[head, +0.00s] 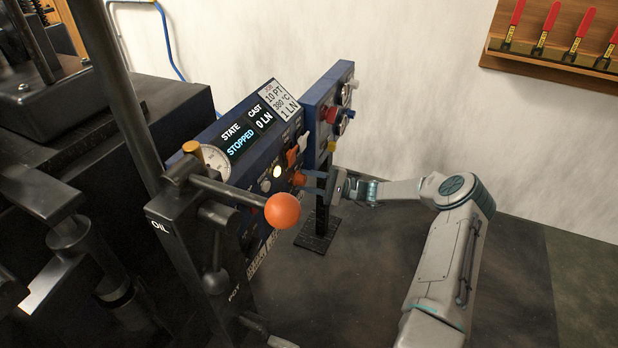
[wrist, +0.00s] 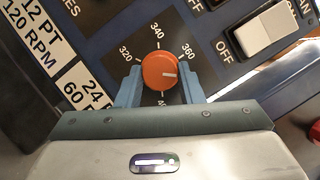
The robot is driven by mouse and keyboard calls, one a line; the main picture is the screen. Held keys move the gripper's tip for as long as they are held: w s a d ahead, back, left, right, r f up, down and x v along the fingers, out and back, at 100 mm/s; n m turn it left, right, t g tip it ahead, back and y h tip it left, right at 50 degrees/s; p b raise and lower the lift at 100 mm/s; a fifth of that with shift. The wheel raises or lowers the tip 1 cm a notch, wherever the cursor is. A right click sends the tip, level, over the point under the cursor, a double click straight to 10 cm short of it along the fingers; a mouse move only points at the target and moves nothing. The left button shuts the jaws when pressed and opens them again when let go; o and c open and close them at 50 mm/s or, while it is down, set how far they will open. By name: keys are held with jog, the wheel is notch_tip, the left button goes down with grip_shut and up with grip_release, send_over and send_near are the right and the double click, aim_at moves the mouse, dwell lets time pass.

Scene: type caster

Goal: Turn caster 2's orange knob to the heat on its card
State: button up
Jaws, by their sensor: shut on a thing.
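The orange knob (wrist: 158,68) sits on a dark dial plate on the blue panel. In the wrist view its white pointer line points right, past the 360 mark, toward my right finger. That finger hides the scale there; a mark starting with 4 shows partly below the knob. My gripper (wrist: 161,82) is shut on the knob, one finger on each side. In the head view my gripper (head: 314,186) reaches the panel from the right, at the small orange knob (head: 298,179). The card (head: 281,101) above the panel reads 10 PT, 380 °C, 1 LN.
The display (head: 244,137) reads STOPPED and 0 LN. An orange ball handle (head: 283,211) sticks out left of my gripper. A second blue panel (head: 316,112) with colored knobs stands behind. A white rocker switch (wrist: 264,30) is right of the knob. The floor at right is clear.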

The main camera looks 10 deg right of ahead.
jog(key=shift+f+m+t+y+p, duration=0.1)
jog(key=shift+m+t+y+p, duration=0.4)
jog(key=shift+m, duration=1.6)
jog(key=shift+t, duration=0.5)
jog(key=o, duration=1)
jog(key=p+v, duration=0.1)
jog(key=v, duration=1.2)
jog(key=shift+s+d, duration=0.25)
jog(key=shift+d, duration=0.15)
